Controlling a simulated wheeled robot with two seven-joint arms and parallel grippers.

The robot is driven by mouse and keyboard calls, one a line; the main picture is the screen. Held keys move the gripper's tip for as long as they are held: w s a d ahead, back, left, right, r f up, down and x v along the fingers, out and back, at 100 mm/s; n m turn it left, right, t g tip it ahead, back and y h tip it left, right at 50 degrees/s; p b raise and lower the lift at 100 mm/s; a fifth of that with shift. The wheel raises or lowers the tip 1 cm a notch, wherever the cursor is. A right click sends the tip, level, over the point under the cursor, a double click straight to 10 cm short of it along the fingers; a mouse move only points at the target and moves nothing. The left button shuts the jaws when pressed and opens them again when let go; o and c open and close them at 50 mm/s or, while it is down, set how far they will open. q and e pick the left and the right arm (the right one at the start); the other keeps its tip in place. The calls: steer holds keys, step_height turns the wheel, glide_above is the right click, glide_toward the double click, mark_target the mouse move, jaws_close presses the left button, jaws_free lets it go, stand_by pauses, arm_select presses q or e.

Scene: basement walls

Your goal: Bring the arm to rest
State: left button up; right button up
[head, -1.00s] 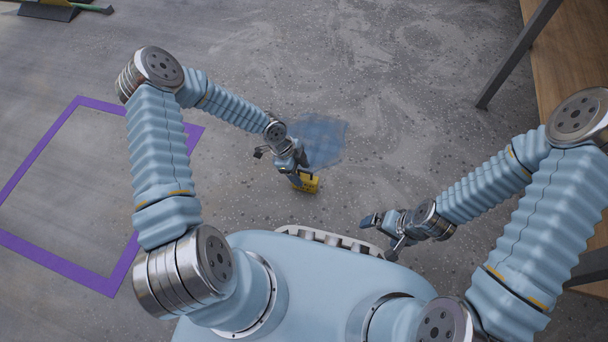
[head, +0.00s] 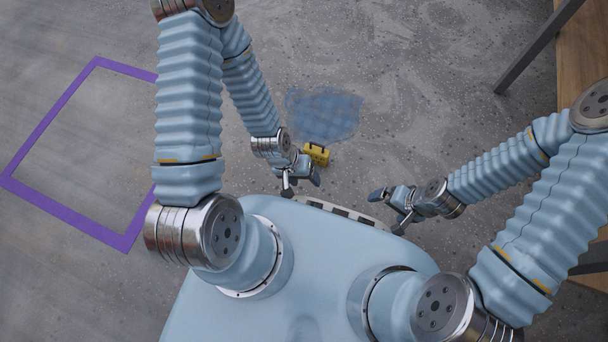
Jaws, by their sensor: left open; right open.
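My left arm comes in from the left, and its gripper (head: 301,186) is open and empty just in front of my body. My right gripper (head: 388,209) is open and empty, also close to the front of my body, to the right of the left one. A small yellow box with a dark handle (head: 317,154) stands on the floor just beyond my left gripper. The gripper appears apart from it.
A bluish patch (head: 322,112) lies on the grey floor behind the yellow box. A purple outlined rectangle (head: 60,212) marks the floor at the left. A wooden-topped table (head: 582,62) with a dark metal leg (head: 537,48) stands at the right. The floor between is clear.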

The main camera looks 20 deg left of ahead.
step_height(320, 180, up, 12)
steer(key=p, duration=1.1)
steer(key=shift+s+a+f+p, duration=0.15)
steer(key=shift+a+f+p, duration=0.1)
steer(key=shift+p, duration=0.15)
